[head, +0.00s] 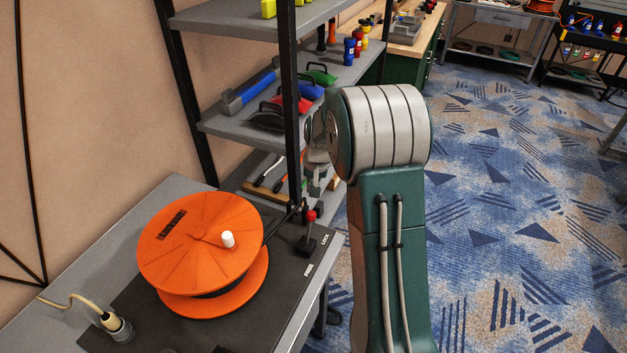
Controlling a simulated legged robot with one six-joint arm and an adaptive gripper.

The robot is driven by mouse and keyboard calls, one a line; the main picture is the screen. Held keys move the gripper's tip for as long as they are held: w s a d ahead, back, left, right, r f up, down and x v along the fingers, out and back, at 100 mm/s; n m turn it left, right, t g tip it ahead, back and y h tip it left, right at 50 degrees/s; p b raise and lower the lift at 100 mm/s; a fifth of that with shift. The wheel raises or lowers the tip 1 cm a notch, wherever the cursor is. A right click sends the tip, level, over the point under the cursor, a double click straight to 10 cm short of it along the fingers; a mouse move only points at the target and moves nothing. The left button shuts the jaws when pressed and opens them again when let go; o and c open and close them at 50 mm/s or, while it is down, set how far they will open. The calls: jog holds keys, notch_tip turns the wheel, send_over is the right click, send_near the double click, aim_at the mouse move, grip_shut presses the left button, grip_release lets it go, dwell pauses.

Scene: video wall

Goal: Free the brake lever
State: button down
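The brake lever (311,216) has a red knob on a short dark stem. It rises from a small black base on the dark bench plate, right of the orange reel (200,245). The word FREE is printed on the near side of its base and LOCK on the far right side. The lever stands nearly upright with a slight lean to the right, toward LOCK. A thin dark rod runs from the reel toward a small dark part behind the knob. My arm's green and grey links fill the middle right. I cannot make out my gripper's fingers.
A white knob (228,239) sits on the reel. A plug with a pale cable (112,324) stands at the bench's lower left. A shelf rack (245,115) with tools rises behind, its black post close to the lever. Open carpet (510,220) lies to the right.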

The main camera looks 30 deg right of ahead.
aim_at(309, 229)
jog(key=shift+s+a+f, duration=0.5)
jog(key=shift+s+f, duration=0.25)
jog(key=shift+f, duration=0.15)
jog(key=shift+s+a+f, duration=0.45)
jog(key=shift+s+f, duration=0.25)
jog(key=shift+f, duration=0.2)
jog(key=shift+s+a+r+h, duration=0.15)
jog(key=shift+s+a+h, duration=0.1)
jog(key=shift+a+h, duration=0.05)
